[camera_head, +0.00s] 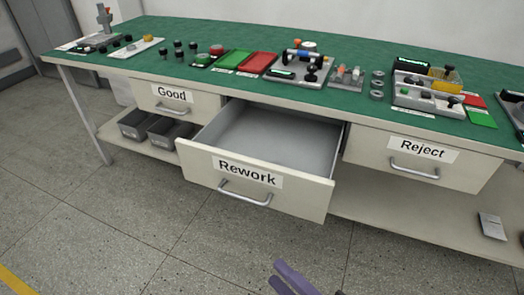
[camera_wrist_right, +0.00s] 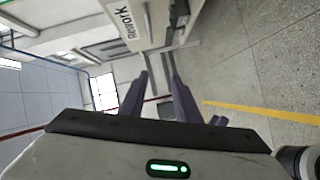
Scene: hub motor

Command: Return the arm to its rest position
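My right gripper (camera_head: 292,279) shows only as purple fingertips at the bottom edge of the head view, in front of and below the bench. In the right wrist view its two purple fingers (camera_wrist_right: 160,78) stand apart with nothing between them. The Rework drawer (camera_head: 250,172) is pulled out from the bench, and its visible inside is empty. The gripper is apart from the drawer's handle (camera_head: 244,197). The Rework label (camera_wrist_right: 126,20) also shows at the top of the right wrist view. My left gripper is not in view.
The Good drawer (camera_head: 172,97) and the Reject drawer (camera_head: 420,155) are shut. The green bench top (camera_head: 190,30) carries motor parts, fixtures and red and green trays. Grey bins (camera_head: 170,132) stand on the lower shelf. The floor (camera_head: 130,215) before the bench is clear.

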